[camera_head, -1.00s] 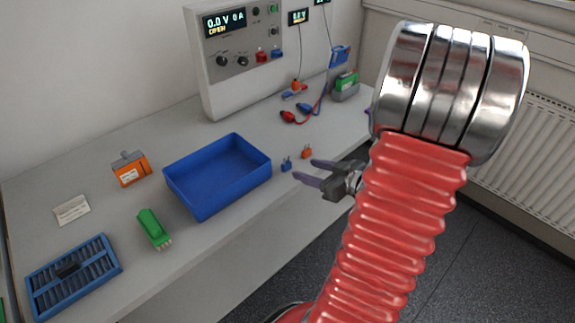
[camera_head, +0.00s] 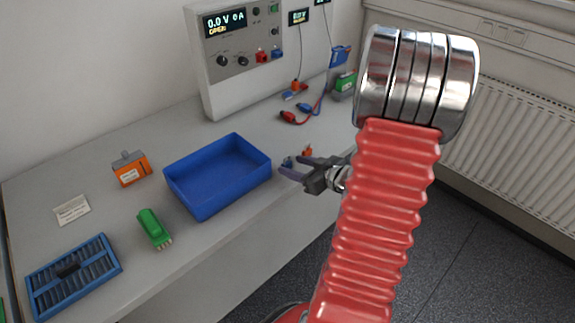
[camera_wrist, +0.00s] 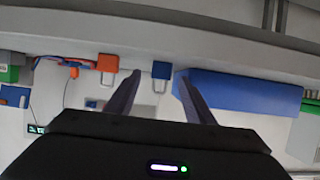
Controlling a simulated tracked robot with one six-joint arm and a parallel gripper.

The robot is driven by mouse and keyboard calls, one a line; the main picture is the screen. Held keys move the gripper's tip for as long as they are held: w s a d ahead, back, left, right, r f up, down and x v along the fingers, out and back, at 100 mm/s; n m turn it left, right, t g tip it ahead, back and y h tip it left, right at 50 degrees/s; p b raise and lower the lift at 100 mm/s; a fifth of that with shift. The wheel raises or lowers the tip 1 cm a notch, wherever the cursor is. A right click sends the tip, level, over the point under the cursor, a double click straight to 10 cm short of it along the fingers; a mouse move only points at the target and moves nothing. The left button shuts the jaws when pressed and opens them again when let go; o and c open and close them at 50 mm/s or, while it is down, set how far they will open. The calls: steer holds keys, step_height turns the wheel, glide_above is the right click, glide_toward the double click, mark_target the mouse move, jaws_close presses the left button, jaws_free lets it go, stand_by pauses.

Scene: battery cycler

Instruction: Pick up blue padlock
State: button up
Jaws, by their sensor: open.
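The small blue padlock (camera_head: 287,162) sits on the bench just right of the blue tray, and my gripper partly hides it in the head view. In the wrist view the blue padlock (camera_wrist: 161,72) shows upside down, ahead of the fingers and roughly between them. My gripper (camera_head: 292,167) is open and empty, its fingertips at the bench's front edge close to the padlock. In the wrist view my gripper (camera_wrist: 156,76) has both fingers spread. I cannot tell whether they touch the padlock.
An orange padlock (camera_head: 307,151) stands close beside the blue one. The blue tray (camera_head: 205,208) is to the left. A green pack (camera_head: 153,228), an orange battery (camera_head: 130,168) and a blue rack (camera_head: 108,272) lie further left. The power supply (camera_head: 240,75) stands behind.

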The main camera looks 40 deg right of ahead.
mark_target(288, 163)
steer(key=x, duration=0.4)
steer(key=shift+a, duration=0.1)
stand_by(0.4)
steer(key=c, duration=1.2)
steer(key=shift+o, duration=0.2)
steer(key=shift+r, duration=0.15)
step_height(288, 163, up, 10)
steer(key=shift+f, duration=0.15)
stand_by(0.7)
